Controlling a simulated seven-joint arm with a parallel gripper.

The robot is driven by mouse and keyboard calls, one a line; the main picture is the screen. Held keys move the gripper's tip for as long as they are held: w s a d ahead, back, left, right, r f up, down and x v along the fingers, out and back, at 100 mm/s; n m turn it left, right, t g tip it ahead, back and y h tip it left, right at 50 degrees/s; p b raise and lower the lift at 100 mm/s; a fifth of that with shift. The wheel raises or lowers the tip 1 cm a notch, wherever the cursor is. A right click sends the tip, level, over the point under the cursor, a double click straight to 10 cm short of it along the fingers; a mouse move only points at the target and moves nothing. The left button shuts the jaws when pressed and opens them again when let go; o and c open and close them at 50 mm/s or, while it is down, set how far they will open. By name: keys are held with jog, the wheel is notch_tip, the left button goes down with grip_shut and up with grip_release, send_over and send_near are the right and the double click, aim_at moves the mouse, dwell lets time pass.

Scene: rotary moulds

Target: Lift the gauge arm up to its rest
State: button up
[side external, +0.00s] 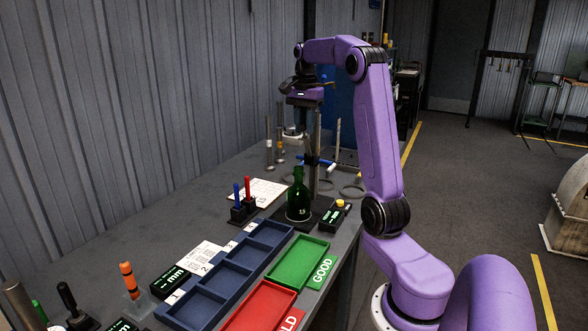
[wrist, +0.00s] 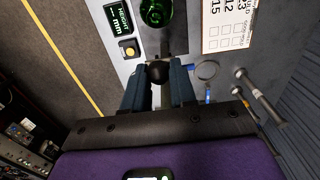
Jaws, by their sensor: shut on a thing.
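The gauge arm shows in the wrist view as a round black knob (wrist: 157,73) with a pale bar behind it, between my dark fingers. My gripper (wrist: 158,88) is shut on the gauge arm. In the side view my gripper (side external: 298,124) is high by the upright post (side external: 317,140) of the gauge stand, well above the bench. A green bottle (side external: 299,205) stands upright on the stand's dark base; the wrist view shows it from above (wrist: 157,10). The gauge arm's rest cannot be made out, and the gripper hides much of the arm.
A small display with a yellow button (side external: 340,204) is beside the base. A green GOOD tray (side external: 300,259), a red tray (side external: 262,306) and a blue compartment tray (side external: 222,280) lie in front. Metal rods (side external: 269,140) stand behind, left of the post.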

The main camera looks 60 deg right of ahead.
jog(key=shift+o, duration=0.3)
jog(key=shift+d+r, duration=0.15)
jog(key=shift+d, duration=2.75)
jog(key=o, duration=1.5)
notch_tip(320, 180, up, 7)
